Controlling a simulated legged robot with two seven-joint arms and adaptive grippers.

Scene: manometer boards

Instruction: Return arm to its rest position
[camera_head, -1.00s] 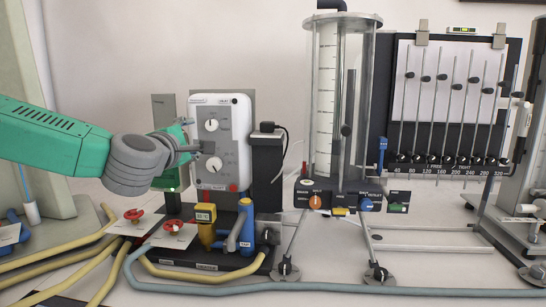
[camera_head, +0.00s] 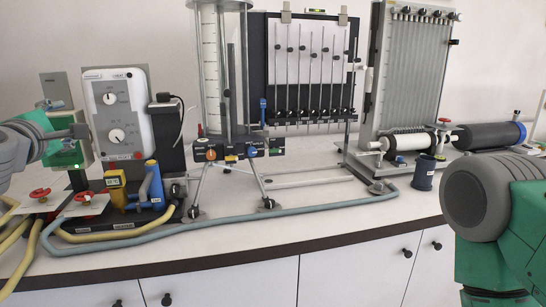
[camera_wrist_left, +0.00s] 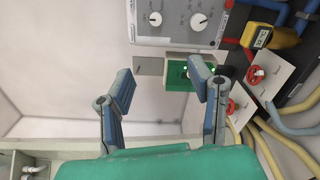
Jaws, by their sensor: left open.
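My left gripper (camera_head: 66,120) is at the left edge of the head view, just left of the white panel with two dials (camera_head: 118,113). In the left wrist view its two blue-grey fingers (camera_wrist_left: 161,88) stand wide apart with nothing between them. The white panel (camera_wrist_left: 178,22) shows beyond the fingers at the top of that view. A green box with a lit green spot (camera_wrist_left: 178,75) is beyond the right finger. My right arm, green and grey, shows at the lower right of the head view; its gripper is out of the picture.
Red valves (camera_head: 83,197), a yellow meter (camera_head: 115,188) and a blue fitting (camera_head: 154,185) sit below the panel among yellow hoses. A clear cylinder stand (camera_head: 221,70) and a manometer board (camera_head: 308,65) stand behind. The counter's front strip (camera_head: 300,225) is largely clear.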

